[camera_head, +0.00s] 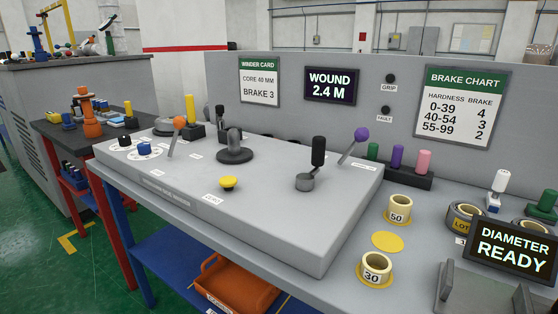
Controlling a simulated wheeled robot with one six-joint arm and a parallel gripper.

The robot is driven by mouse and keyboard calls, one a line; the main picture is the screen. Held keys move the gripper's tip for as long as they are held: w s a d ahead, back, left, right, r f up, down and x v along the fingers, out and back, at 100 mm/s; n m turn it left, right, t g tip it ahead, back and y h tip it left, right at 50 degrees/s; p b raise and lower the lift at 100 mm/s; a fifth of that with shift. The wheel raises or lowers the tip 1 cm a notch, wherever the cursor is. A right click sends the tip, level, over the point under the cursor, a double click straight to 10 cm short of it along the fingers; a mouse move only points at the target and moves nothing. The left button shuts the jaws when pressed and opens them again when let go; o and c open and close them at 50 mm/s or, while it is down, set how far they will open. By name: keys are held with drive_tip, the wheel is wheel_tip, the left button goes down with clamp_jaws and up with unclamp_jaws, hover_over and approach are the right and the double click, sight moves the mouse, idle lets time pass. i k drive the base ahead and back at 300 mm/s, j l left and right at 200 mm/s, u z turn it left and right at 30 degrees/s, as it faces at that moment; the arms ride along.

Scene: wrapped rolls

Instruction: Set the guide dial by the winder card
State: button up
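The winder card (259,82) hangs on the grey back panel and reads "CORE 40 MM" and "BRAKE 3". Two small white dials sit at the left end of the grey console, one with a black knob (124,140) and one with a blue knob (144,149). Their scale marks and labels are too small to read, so I cannot tell which is the guide dial or where either points. My gripper is not in view.
Nearby on the console stand an orange-ball lever (178,123), a dark spindle (235,150), a yellow button (228,183), a black-handled crank (318,152) and a purple-ball lever (361,134). Rolls marked 50 (398,209) and 30 (375,269) stand right. The console front is clear.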

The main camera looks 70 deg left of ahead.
sight(144, 148)
drive_tip(key=u, duration=2.65)
